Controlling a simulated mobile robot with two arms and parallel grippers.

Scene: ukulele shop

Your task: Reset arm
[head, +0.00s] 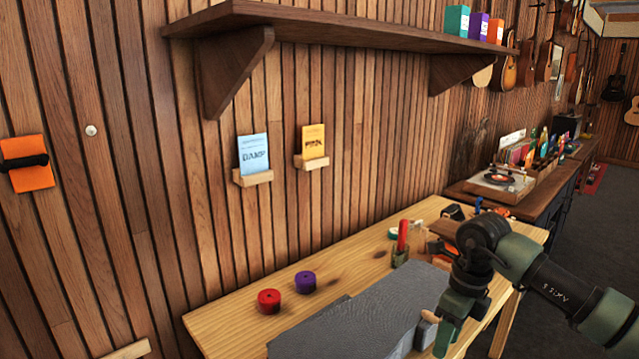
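My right arm enters from the right, and its green and black gripper (442,338) points down over the front right part of the workbench (240,318). The gripper is seen partly edge-on, so its opening is unclear. A small tan, wood-like piece (427,330) shows right beside the gripper; I cannot tell whether the two touch. My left gripper is not in view.
A grey mat (350,322) covers the bench front. Red (268,301) and purple (305,282) rolls sit behind it. A red-handled tool stands in a green holder (400,257). A wooden shelf (330,27) and two card holders (252,177) (312,162) project from the slatted wall.

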